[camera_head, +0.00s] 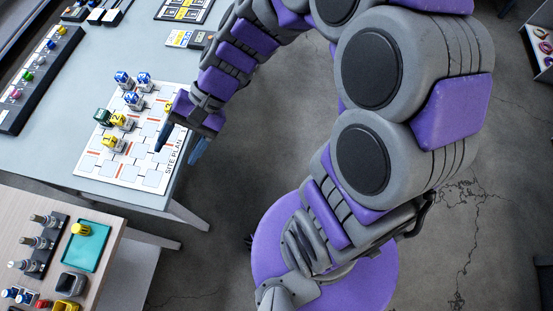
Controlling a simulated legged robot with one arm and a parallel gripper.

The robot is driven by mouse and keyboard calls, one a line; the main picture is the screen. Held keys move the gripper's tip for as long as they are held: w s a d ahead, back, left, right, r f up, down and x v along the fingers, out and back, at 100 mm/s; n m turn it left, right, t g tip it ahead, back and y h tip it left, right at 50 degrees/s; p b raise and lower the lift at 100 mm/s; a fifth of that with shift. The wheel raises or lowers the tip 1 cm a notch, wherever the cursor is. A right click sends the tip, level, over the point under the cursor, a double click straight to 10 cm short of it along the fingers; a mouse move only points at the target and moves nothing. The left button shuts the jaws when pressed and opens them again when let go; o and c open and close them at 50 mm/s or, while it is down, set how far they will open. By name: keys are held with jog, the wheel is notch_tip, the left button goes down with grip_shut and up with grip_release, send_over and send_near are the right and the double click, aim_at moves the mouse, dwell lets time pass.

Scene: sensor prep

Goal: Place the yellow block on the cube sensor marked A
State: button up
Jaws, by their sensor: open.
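My gripper (179,145) is open and empty, its two dark blue fingers pointing down over the right edge of the white site plan board (153,176). Small cube-shaped pieces stand on the board to the left of my gripper. Several are blue and white, such as the blue cube (122,78) near the back. A dark green piece (103,117) and yellow pieces (118,120) stand nearer the middle and front. Marks on the cubes are too small to read, so I cannot tell which is A. A separate yellow piece (81,229) sits in the teal tray (97,250).
The site plan lies on a grey-blue table (50,150). A dark rack (38,85) with coloured knobs runs along its left. A wooden-topped table (20,205) in front holds the teal tray, a dark rack of sensors (42,262) and small bins. Floor on the right is open.

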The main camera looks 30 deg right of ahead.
jog(key=s+d+r+n+t+h, duration=0.1)
jog(key=s+d+n+h, duration=0.3)
jog(key=s+d+h, duration=0.5)
jog(key=shift+s+d+n+h, duration=0.35)
jog(key=shift+s+d, duration=2.55)
jog(key=shift+d, duration=1.4)
jog(key=shift+d, duration=0.1)
jog(key=shift+d, duration=0.35)
jog(key=shift+a, duration=0.3)
